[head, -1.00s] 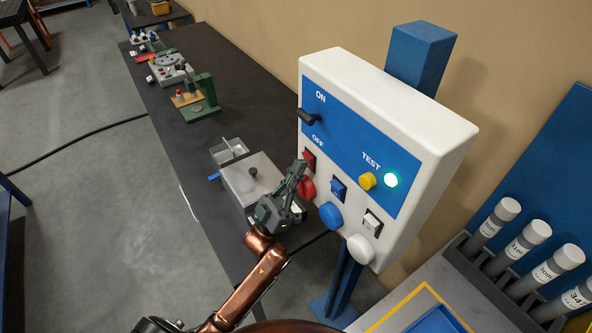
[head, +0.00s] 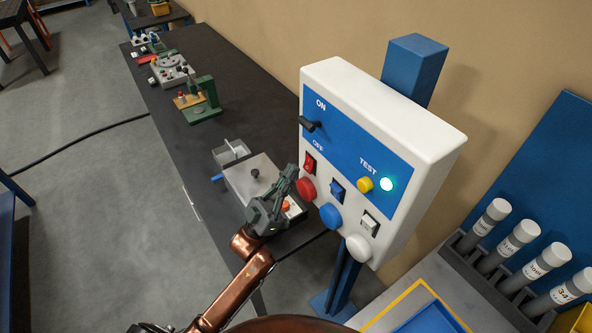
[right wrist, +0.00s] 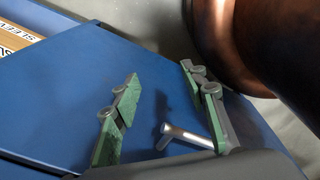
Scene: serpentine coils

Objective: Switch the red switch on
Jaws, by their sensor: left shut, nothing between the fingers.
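The red switch (head: 309,163) is a small rocker on the white and blue control box (head: 372,135), below the word OFF. Its face looks bright red with a small pale mark; I cannot tell its position for sure. A round red button (head: 306,188) sits just below it. My left gripper (head: 291,170) is shut and empty, just left of the red switch in the head view, and seems apart from it. My right gripper (right wrist: 160,72) is open in the right wrist view, over a blue surface, away from the box.
Grey tubes (head: 510,243) stand at right. A dark bench (head: 185,133) with fixtures runs behind my left arm.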

